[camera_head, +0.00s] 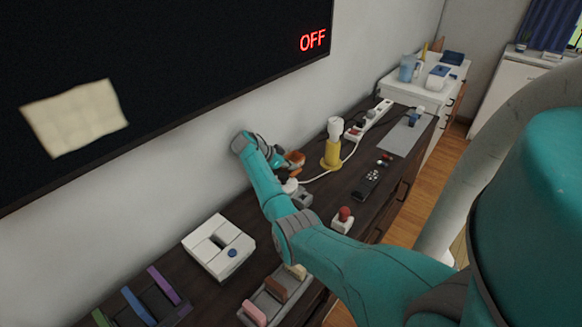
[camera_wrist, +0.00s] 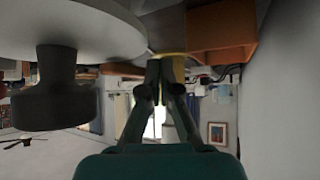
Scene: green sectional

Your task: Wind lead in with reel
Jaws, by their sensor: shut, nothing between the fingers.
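The reel shows large in the wrist view as a pale grey disc (camera_wrist: 85,28) with a dark knob (camera_wrist: 55,92) sticking out of it. An orange block-like part (camera_wrist: 222,35) is beside it; I cannot tell if it belongs to the reel. My gripper (camera_wrist: 165,70) has its fingers together and empty, to the right of the knob and apart from it. In the head view, an orange part (camera_head: 294,157) shows by the wall beyond my arm, which hides much of this area. The white lead (camera_head: 318,178) runs across the dark cabinet top to the yellow stand.
The yellow stand with a white top (camera_head: 331,150) is right of the reel area. A power strip (camera_head: 371,118), remote (camera_head: 367,184), red-knobbed block (camera_head: 343,220) and white box (camera_head: 219,248) share the cabinet top. The wall and black screen (camera_head: 170,60) are close behind.

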